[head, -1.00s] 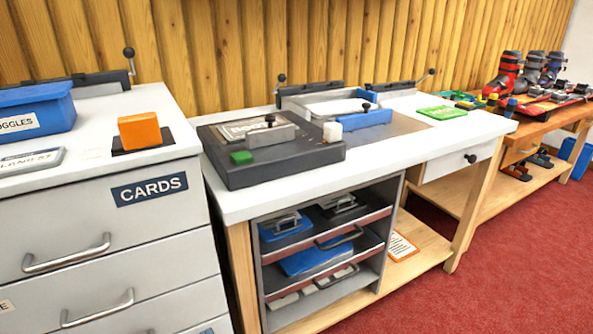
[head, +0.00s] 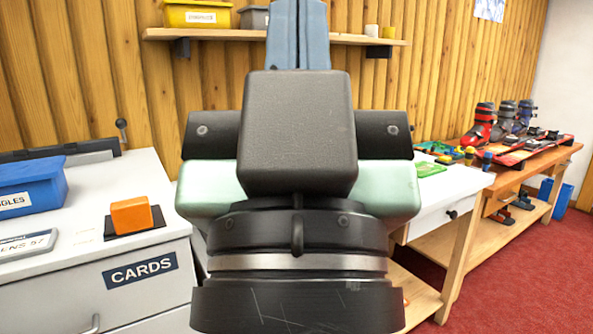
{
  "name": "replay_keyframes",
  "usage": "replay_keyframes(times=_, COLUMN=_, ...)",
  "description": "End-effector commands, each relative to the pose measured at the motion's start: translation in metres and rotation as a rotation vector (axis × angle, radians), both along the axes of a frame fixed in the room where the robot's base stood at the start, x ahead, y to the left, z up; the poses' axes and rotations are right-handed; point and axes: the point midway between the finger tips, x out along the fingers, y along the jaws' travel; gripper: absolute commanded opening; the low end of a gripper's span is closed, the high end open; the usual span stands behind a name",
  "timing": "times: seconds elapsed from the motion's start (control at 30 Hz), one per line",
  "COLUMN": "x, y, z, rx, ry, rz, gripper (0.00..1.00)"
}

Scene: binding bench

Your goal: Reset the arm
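My gripper (head: 299,32) stands upright in the middle of the head view, close to the camera. Its pale green body (head: 388,190) and black housing (head: 298,130) are seen from behind. Two blue-grey fingers point up above the housing, side by side with only a thin dark seam between them. They look shut, and I see nothing held. The tips are cut off by the top edge.
My arm hides most of the white bench (head: 437,214). At left, an orange block (head: 131,216) and a blue bin (head: 30,188) sit on the CARDS cabinet (head: 85,238). A wall shelf (head: 375,41) is behind. Ski boots (head: 484,124) stand right.

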Motion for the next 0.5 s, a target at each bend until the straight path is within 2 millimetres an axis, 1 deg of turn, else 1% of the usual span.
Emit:
replay_keyframes(times=0.03, x=0.000, y=0.000, z=0.034, rx=0.000, ry=0.001, rz=0.001, gripper=0.00)
replay_keyframes(times=0.5, x=0.001, y=0.001, z=0.179, rx=0.002, ry=0.004, rz=0.006, gripper=0.00)
